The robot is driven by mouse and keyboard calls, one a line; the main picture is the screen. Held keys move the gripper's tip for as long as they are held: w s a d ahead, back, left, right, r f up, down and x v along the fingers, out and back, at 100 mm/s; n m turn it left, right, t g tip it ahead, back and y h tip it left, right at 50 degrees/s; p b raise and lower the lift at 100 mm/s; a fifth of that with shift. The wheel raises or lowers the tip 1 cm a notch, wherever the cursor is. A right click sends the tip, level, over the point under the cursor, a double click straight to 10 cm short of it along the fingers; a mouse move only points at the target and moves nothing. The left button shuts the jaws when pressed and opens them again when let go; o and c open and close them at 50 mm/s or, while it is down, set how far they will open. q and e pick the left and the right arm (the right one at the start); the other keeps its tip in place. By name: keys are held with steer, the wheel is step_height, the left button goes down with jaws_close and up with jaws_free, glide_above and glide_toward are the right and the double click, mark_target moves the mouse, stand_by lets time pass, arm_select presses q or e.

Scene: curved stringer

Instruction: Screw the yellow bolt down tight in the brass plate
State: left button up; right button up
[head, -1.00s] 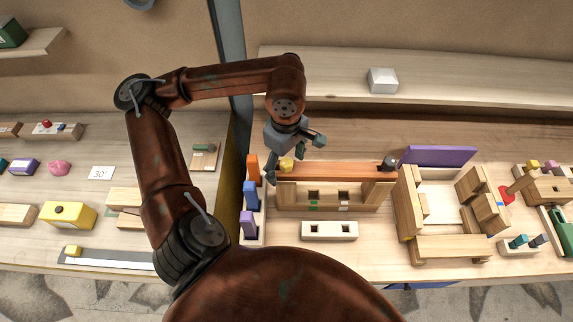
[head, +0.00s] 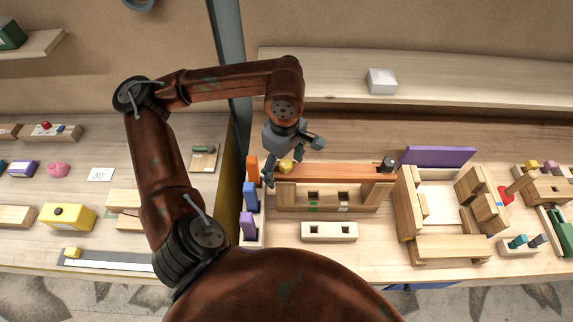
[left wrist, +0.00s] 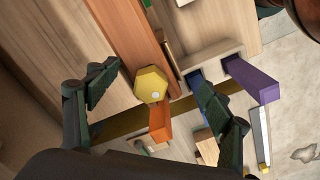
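The yellow bolt (head: 285,167) has a hexagonal head and sits at the left end of a long orange-brown bar (head: 335,173). In the left wrist view its head (left wrist: 151,84) shows from above, over the end of the same bar (left wrist: 137,40). I cannot pick out a separate brass plate; the bolt's shank is hidden. My left gripper (head: 291,165) is over the bolt. In the left wrist view its fingers (left wrist: 160,95) are spread wide, one on each side of the head, with gaps on both sides. My right gripper is not in view.
Orange (head: 252,167), blue (head: 250,195) and purple (head: 248,222) blocks stand in a rack close left of the bolt. A dark knob (head: 388,163) is at the bar's right end. A wooden frame (head: 408,205) stands farther right. A white block (head: 382,81) sits on the back shelf.

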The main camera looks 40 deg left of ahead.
arm_select(q)
steer(key=shift+o, duration=0.3)
steer(key=shift+w, duration=0.15)
steer(key=shift+r, duration=0.5)
step_height(320, 180, up, 11)
steer(key=shift+c, duration=0.3)
